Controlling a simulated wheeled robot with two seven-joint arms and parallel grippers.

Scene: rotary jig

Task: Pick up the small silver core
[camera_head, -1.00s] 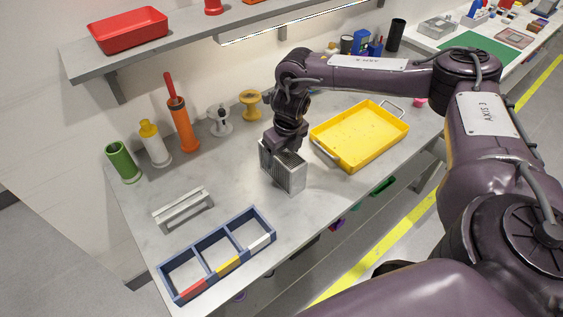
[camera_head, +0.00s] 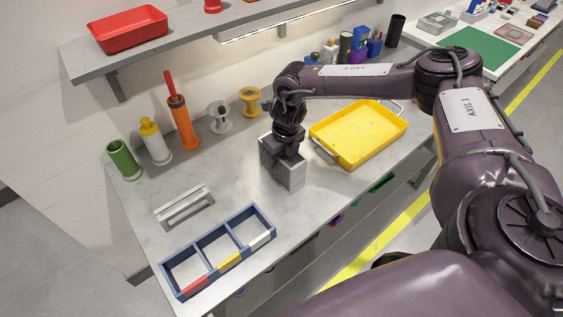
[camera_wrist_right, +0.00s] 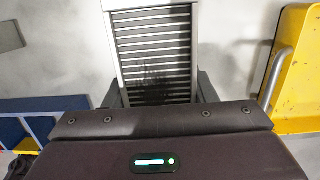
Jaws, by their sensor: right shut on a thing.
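The small silver core (camera_head: 285,170) is an upright finned metal block on the grey bench, left of the yellow tray. My right gripper (camera_head: 284,151) comes down on it from above and is shut on its upper part. In the right wrist view the core (camera_wrist_right: 155,50) shows its dark slots and pale frame, with a finger on each side of it. The core's base appears to be on the bench; I cannot tell any gap under it. My left gripper is not in view.
A yellow tray (camera_head: 325,150) with metal handles lies right of the core. A silver bracket (camera_head: 184,206) and a blue three-compartment frame (camera_head: 205,245) lie to the left and front. Coloured cylinders and spools, such as the orange one (camera_head: 183,125), line the back.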

